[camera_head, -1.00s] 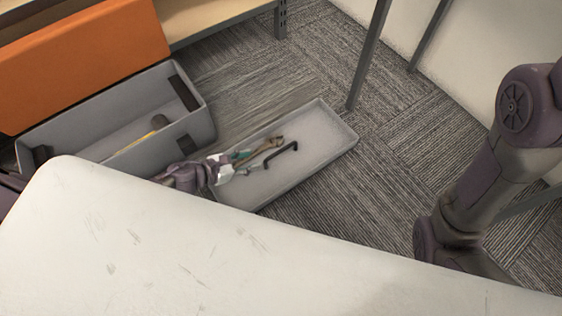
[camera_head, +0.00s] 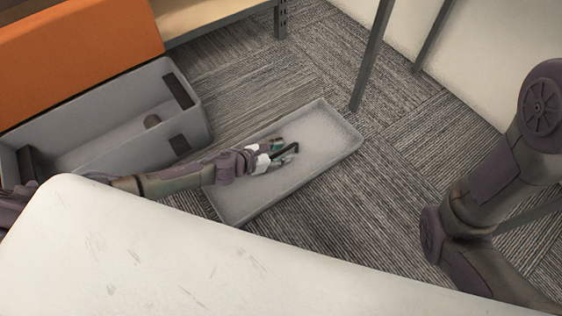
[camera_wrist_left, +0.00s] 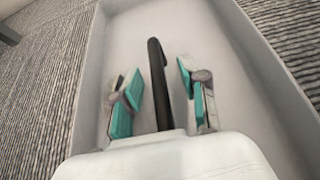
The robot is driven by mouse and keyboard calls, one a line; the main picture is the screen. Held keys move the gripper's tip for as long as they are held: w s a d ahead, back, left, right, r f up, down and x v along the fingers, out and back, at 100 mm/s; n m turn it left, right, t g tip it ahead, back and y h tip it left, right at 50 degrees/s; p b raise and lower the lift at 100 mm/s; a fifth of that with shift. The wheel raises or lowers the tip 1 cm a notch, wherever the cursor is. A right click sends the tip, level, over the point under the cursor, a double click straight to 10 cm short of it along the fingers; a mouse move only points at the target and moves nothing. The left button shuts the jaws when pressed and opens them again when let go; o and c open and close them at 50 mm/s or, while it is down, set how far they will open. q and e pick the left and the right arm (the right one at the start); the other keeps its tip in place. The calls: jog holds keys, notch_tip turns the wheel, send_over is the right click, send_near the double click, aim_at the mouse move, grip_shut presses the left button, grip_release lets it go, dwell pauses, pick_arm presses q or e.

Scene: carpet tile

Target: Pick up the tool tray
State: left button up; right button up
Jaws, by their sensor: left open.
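The tool tray (camera_head: 325,150) is a shallow, pale grey tray lying on the carpet in the middle of the head view. A black bar handle (camera_wrist_left: 158,75) rises from it. My left gripper (camera_head: 284,153) is over the middle of the tray at the handle, and its arm hides part of the tray's left side. In the left wrist view, the gripper (camera_wrist_left: 160,86) is open, with one teal-padded finger on each side of the handle and gaps on both sides. The handle's near end is hidden behind the gripper body. My right gripper is out of view; only my right arm shows.
An open grey box (camera_head: 90,140) with black fittings stands left of the tray, near an orange panel (camera_head: 80,55). A white surface (camera_head: 190,255) fills the foreground. Metal posts (camera_head: 372,55) stand behind the tray. Carpet (camera_head: 400,150) is bare to its right.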

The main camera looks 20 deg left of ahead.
pick_arm(q)
grip_shut()
jog(key=shift+r, duration=0.25)
dwell(0.3)
